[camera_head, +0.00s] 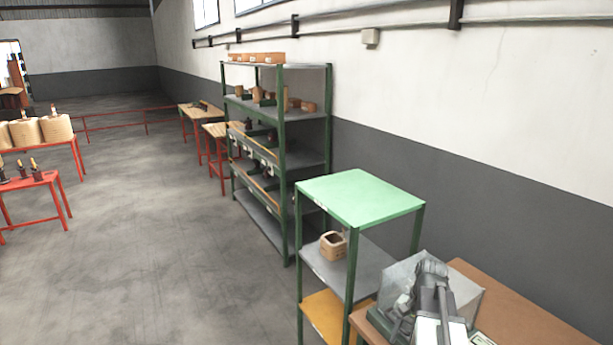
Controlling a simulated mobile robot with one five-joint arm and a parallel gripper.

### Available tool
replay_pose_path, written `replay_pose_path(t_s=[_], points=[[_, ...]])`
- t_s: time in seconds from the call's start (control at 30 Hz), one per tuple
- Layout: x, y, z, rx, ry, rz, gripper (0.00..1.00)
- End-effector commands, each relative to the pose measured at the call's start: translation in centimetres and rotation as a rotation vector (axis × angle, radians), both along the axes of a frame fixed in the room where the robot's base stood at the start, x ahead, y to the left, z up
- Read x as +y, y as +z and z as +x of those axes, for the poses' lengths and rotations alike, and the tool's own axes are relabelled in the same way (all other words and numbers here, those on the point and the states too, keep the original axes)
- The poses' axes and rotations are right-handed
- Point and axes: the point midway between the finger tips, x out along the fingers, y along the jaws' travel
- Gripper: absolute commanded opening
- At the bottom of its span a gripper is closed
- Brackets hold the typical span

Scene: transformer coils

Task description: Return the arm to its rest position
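A dark grey and white jointed part (436,300) reaches up from the bottom edge at the lower right of the head view. It looks like my arm, but I cannot tell it clearly from the machinery behind it. It overlaps a pale grey box-like block (465,293) and a brown-topped table (520,312). I cannot make out my gripper's fingers or whether they hold anything. I cannot tell whether the part touches the block or the table.
A green-topped shelf stand (360,197) holding a small tan coil (333,245) stands just left of the table. A tall green rack (283,150) with several coils is behind it. Red tables (30,182) stand at far left. Open concrete floor (165,250) lies between.

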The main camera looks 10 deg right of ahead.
Motion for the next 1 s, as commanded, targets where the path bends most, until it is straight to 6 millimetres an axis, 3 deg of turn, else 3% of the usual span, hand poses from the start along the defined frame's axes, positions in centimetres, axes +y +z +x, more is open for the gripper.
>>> replay_pose_path(t_s=[0.03, 0.2, 0.3, 0.37, 0.5, 1.0], points=[[4.7, -1.7, 0.9, -0.013, 0.146, -0.024, 0.45], [16.9, -3.9, 2.5, -0.066, 0.588, -0.096, 0.45], [21.7, -4.6, 2.5, -0.089, 0.772, -0.125, 0.45], [23.6, -4.8, 2.4, -0.098, 0.845, -0.136, 0.45], [25.0, -4.9, 2.3, -0.107, 0.917, -0.148, 0.45], [25.0, -4.8, 2.4, -0.107, 0.914, -0.146, 0.45]])
